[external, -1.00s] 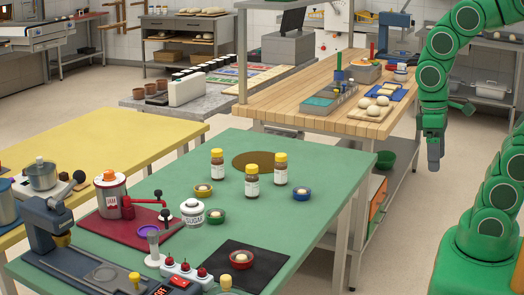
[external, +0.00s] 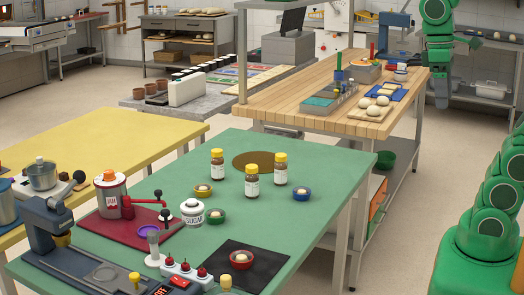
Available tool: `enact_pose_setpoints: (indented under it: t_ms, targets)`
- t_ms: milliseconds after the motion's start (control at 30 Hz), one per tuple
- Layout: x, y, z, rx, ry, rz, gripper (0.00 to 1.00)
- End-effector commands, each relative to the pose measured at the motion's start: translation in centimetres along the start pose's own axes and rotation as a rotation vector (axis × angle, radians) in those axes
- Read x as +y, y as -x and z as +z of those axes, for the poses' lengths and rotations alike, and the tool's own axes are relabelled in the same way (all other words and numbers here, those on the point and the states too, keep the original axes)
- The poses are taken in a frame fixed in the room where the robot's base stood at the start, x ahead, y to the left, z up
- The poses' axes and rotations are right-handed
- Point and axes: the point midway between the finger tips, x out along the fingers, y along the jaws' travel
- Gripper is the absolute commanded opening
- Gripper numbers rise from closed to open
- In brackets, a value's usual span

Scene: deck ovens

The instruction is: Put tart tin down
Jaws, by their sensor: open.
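A red tin (external: 241,265) sits on the black mat (external: 262,279) at the front. A green tin (external: 215,221), a blue tin (external: 302,197) and a yellowish tin (external: 202,195) stand around the jars. I cannot tell which one the task means. My gripper (external: 441,103) points down beside the right end of the wooden table, far from these tins. It is open, with nothing visible in it.
Three yellow-capped jars (external: 252,183) stand mid-table. A sugar pot (external: 192,212), a jam dispenser (external: 112,196) on a dark red mat and a press (external: 50,220) fill the left. Dough balls lie on a board (external: 358,113) on the wooden table. The green table's right side is clear.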

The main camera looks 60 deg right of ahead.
Motion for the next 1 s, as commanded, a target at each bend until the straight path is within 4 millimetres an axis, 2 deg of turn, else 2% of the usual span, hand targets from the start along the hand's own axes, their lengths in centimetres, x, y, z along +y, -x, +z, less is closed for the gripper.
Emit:
enact_pose_setpoints:
  t_ms: [367,767,1000]
  targets:
    - [-0.1,2.9,0.3,0.009,0.003,0.0,0.86]
    - [-4.2,3.0,-4.3,0.139,0.139,-0.075,0.86]
    - [-8.8,3.7,-8.4,0.272,0.257,-0.156,0.86]
